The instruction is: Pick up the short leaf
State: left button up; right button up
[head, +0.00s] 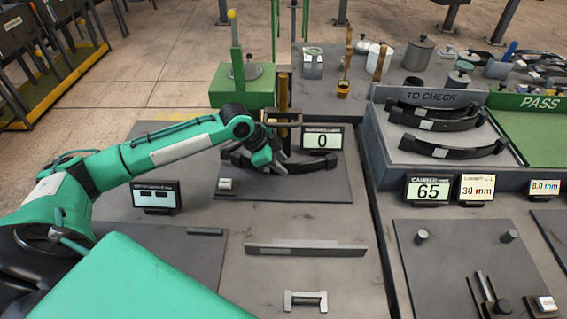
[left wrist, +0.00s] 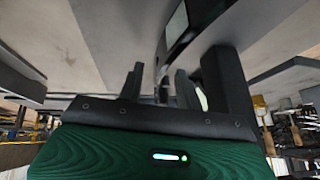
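A dark curved leaf (head: 300,166) lies across a dark plate left of centre in the head view. My left gripper (head: 266,160) is low over the leaf's left half and hides part of it. In the left wrist view, the leaf, with a pale label (left wrist: 177,24), runs down toward the space between my left fingers (left wrist: 165,88). The fingers stand apart, with gaps visible beside the leaf. My right gripper is not in view.
A display reading 0 (head: 322,139) stands just behind the leaf, beside a brass-coloured post (head: 283,95). A green block (head: 242,92) stands behind. A small white-topped block (head: 226,185) sits left of the leaf. A flat bar (head: 306,250) and a grey handle (head: 306,299) lie nearer.

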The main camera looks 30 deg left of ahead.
pick_arm(q)
jog(key=shift+w+d+f, duration=0.1)
jog(key=shift+f, duration=0.1)
grip_shut()
jog(key=shift+r, duration=0.15)
